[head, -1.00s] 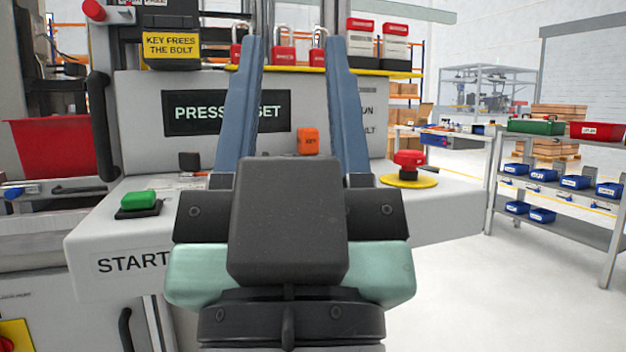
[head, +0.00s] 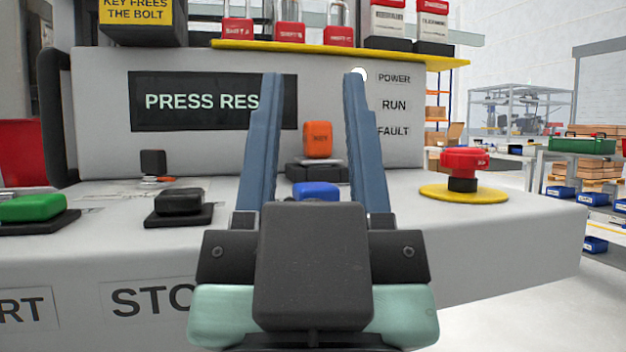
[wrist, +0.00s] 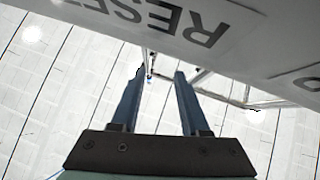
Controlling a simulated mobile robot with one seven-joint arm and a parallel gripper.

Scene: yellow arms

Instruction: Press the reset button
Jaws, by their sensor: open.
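In the head view a blue button (head: 316,191) shows between the fingers of my gripper (head: 308,85), low on the sloped grey panel. Its lower part is hidden behind my gripper's body. My gripper is open and empty, with its two blue-grey fingers pointing away from me toward the panel. The display (head: 212,101) reads "PRESS RES", with the rest behind the left finger. In the wrist view my gripper (wrist: 157,75) is near the panel's front face, where an upside-down RESET label (wrist: 172,20) shows. I cannot tell whether it touches anything.
A green button (head: 33,207) and a black button (head: 180,201) are to the left. A red emergency stop (head: 464,162) on a yellow disc is to the right. An orange key block (head: 318,140) stands behind the blue button.

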